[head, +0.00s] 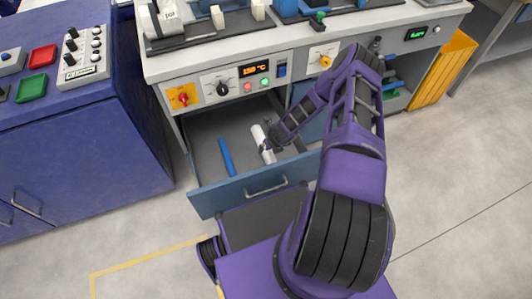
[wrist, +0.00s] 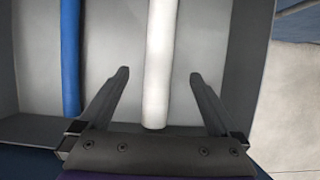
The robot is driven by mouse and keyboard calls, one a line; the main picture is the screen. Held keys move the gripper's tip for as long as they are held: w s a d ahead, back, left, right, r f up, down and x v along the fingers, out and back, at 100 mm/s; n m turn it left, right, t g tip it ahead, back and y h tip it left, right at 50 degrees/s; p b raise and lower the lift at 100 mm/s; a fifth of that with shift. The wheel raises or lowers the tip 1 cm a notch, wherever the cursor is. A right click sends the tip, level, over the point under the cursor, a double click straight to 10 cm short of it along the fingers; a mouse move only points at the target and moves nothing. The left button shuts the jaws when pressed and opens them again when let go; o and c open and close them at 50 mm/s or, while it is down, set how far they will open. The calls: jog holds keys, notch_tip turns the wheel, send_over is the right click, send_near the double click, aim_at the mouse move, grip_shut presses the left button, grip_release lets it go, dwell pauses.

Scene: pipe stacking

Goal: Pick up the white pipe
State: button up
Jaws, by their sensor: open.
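The white pipe (head: 263,144) lies in the open drawer (head: 196,132), lengthwise from front to back. In the wrist view the white pipe (wrist: 158,62) runs from the top edge down between the two fingers. My gripper (head: 267,148) is inside the drawer space at the pipe's near part. In the wrist view my gripper (wrist: 158,76) is open, with one finger on each side of the pipe and a gap on both sides. The height of the fingers above the pipe is hard to tell.
A blue pipe (head: 227,157) lies in the drawer left of the white one, and shows at the left in the wrist view (wrist: 70,60). Drawer walls stand close on the right and front. A blue cabinet (head: 80,135) stands left and an orange bin (head: 444,72) right.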

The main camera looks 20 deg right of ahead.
aim_at(268, 156)
jog(key=b+x, duration=0.2)
jog(key=x, duration=0.7)
jog(key=shift+w, duration=0.2)
jog(key=shift+r, duration=0.1)
grip_shut()
jog(key=shift+r, duration=0.1)
